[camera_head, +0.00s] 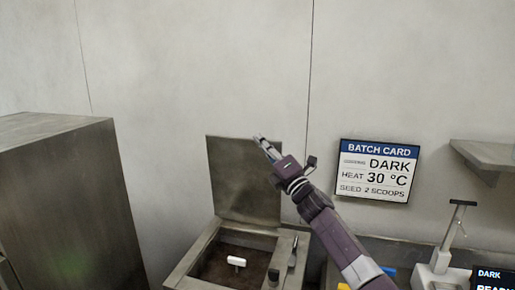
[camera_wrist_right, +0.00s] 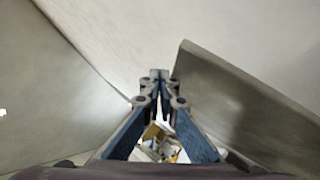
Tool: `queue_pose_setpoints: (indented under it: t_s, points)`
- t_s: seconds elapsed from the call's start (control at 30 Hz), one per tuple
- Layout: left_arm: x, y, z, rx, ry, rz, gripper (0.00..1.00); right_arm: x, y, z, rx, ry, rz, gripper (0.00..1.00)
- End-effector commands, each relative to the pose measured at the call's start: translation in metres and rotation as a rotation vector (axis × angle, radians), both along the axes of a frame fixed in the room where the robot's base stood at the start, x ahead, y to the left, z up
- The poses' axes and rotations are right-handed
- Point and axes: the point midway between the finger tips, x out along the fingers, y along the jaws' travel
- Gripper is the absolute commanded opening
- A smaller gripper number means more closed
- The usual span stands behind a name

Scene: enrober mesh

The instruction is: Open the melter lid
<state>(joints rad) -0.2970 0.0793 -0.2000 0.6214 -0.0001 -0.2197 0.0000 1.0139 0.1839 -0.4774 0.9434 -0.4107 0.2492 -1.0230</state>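The melter (camera_head: 192,262) is a steel box at the lower middle of the head view, with a brown interior. Its lid (camera_head: 240,185) is a grey metal panel standing upright at the back of the opening, so the melter is open. My right gripper (camera_head: 262,140) is at the lid's upper right corner in the head view. In the right wrist view, its fingertips (camera_wrist_right: 159,75) come together with nothing seen between them, and the lid (camera_wrist_right: 235,105) is close on the right. I cannot tell whether they touch. My left gripper is out of view.
A large steel cabinet (camera_head: 70,190) stands at left. A batch card (camera_head: 376,171) hangs on the wall, with a shelf (camera_head: 485,155) at right. A white stand (camera_head: 440,270) is below it.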

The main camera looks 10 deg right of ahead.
Motion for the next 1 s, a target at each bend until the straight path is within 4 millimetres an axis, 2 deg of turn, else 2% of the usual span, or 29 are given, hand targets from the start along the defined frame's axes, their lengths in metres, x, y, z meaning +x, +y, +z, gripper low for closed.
queue_pose_setpoints:
  t_s: [0.2,0.63,0.87,1.0]
  points:
    - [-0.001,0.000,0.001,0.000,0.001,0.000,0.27,0.011,-0.006,-0.004,0.011,0.043,-0.006,0.00]
    - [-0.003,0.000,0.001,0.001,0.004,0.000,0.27,0.013,-0.006,-0.007,0.014,0.052,-0.005,0.00]
    - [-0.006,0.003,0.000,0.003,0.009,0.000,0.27,0.009,-0.008,-0.009,0.013,0.053,-0.006,0.00]
    - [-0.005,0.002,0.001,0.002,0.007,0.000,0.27,-0.001,-0.014,-0.014,0.011,0.053,-0.007,0.00]
